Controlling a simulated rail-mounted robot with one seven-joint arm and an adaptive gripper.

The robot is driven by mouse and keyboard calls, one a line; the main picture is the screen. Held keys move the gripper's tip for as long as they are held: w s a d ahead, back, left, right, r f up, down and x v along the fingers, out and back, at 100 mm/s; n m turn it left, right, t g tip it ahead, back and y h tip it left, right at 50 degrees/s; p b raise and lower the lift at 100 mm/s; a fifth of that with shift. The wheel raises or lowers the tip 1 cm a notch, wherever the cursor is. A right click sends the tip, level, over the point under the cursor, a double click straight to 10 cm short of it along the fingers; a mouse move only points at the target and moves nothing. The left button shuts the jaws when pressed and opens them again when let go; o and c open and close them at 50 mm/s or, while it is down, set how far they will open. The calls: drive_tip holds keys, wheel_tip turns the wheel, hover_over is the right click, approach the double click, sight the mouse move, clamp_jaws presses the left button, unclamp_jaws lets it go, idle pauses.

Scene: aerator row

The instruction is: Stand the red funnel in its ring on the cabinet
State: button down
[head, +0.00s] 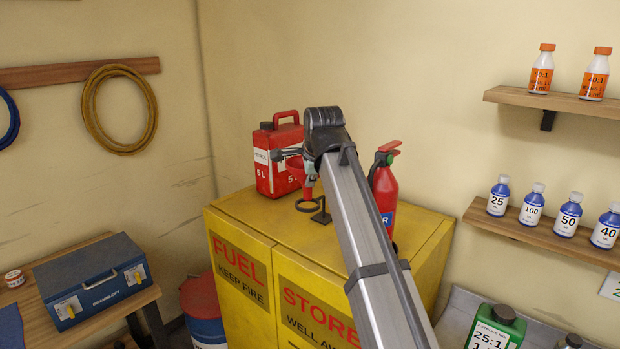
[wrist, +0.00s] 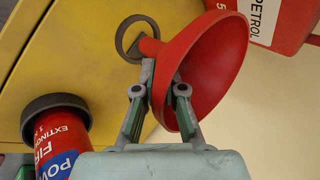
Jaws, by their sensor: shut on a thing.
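The red funnel (head: 297,171) is held above the yellow cabinet, wide mouth up and narrow spout down. In the wrist view the funnel (wrist: 212,75) shows its cone and its spout (wrist: 151,47). My gripper (wrist: 163,82) is shut on the funnel, its fingers at the cone wall near the spout. In the head view my gripper (head: 311,177) is partly hidden behind my arm. The dark ring (head: 308,205) stands on the cabinet top just under the spout. In the wrist view the spout overlaps the edge of the ring (wrist: 121,43); I cannot tell whether it is inside.
The yellow cabinet (head: 238,262) has a red petrol can (head: 279,168) behind and left of the funnel. A red fire extinguisher (head: 384,188) stands to the right, close to my arm. Shelves with bottles (head: 540,102) are on the right wall. The cabinet's front left top is clear.

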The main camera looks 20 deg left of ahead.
sight(310, 199)
drive_tip(key=shift+f+b, duration=0.45)
drive_tip(key=shift+f, duration=0.9)
drive_tip(key=shift+f, duration=0.35)
drive_tip(key=shift+f+b, duration=0.7)
drive_tip(key=shift+f, duration=0.95)
drive_tip(key=c, duration=1.2)
unclamp_jaws()
drive_tip(key=shift+r+p, duration=2.1)
drive_tip(key=shift+r, duration=2.4)
